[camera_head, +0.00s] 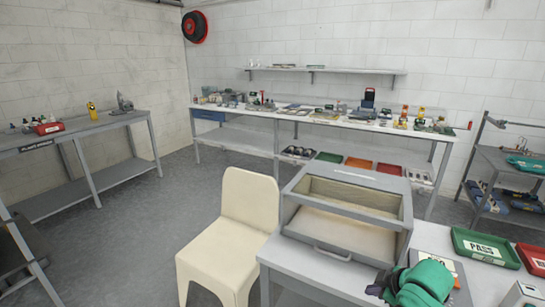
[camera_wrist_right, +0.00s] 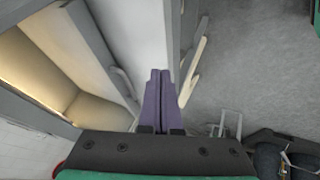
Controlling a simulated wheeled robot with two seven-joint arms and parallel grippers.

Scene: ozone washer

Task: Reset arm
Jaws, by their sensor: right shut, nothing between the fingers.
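My right gripper (camera_head: 376,290) is at the bottom of the head view, its green wrist over the front table. In the right wrist view its two purple fingers (camera_wrist_right: 161,78) lie together, shut and empty. The grey washer box (camera_head: 350,243) stands on the table just beyond the gripper, with an open window and a front handle. The box also shows at the left of the wrist view (camera_wrist_right: 82,45). The gripper appears apart from it. My left gripper is in neither view.
A cream chair (camera_head: 245,225) stands left of the front table (camera_head: 300,280). A green PASS tray (camera_head: 485,246) and a red tray (camera_head: 533,259) lie to the right. A long workbench (camera_head: 240,112) with many small items runs along the back wall.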

